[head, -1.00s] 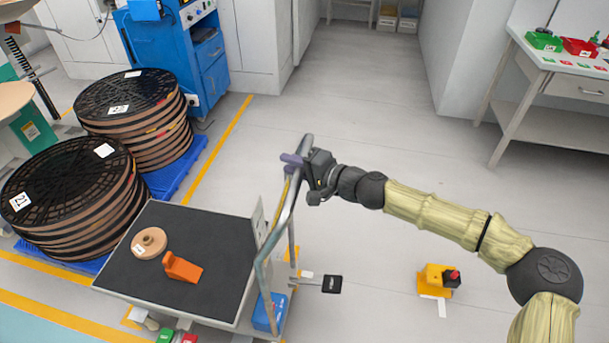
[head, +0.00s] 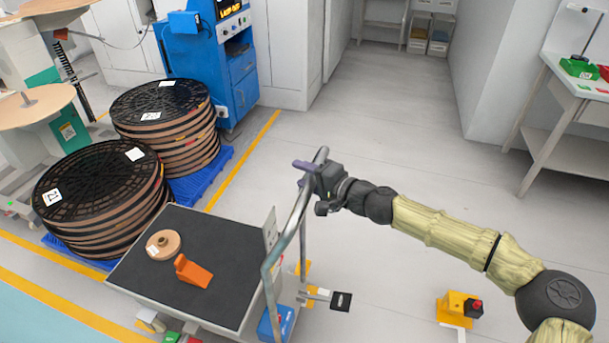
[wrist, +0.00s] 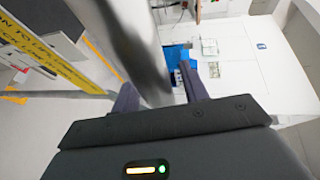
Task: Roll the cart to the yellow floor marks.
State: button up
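The cart (head: 222,247) has a dark top and a metal push handle (head: 283,240) on its right side. A tan spool piece (head: 163,244) and an orange wedge (head: 193,271) lie on it. My gripper (head: 307,170) is at the top of the handle. In the wrist view the handle bar (wrist: 135,45) runs between my two fingers, which look closed around it. A yellow floor line (head: 243,160) runs behind the cart, and another (head: 75,312) runs at the lower left. Small yellow patches (head: 304,267) show by the cart's base; I cannot tell whether they are floor marks.
Stacks of black-topped reels (head: 95,185) stand on blue pallets left of and behind the cart. A blue machine (head: 238,75) stands at the back. Open floor (head: 400,130) lies behind my arm.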

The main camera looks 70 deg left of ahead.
jog(key=v, duration=1.7)
jog(key=shift+d+b, duration=0.2)
jog(key=shift+b, duration=0.2)
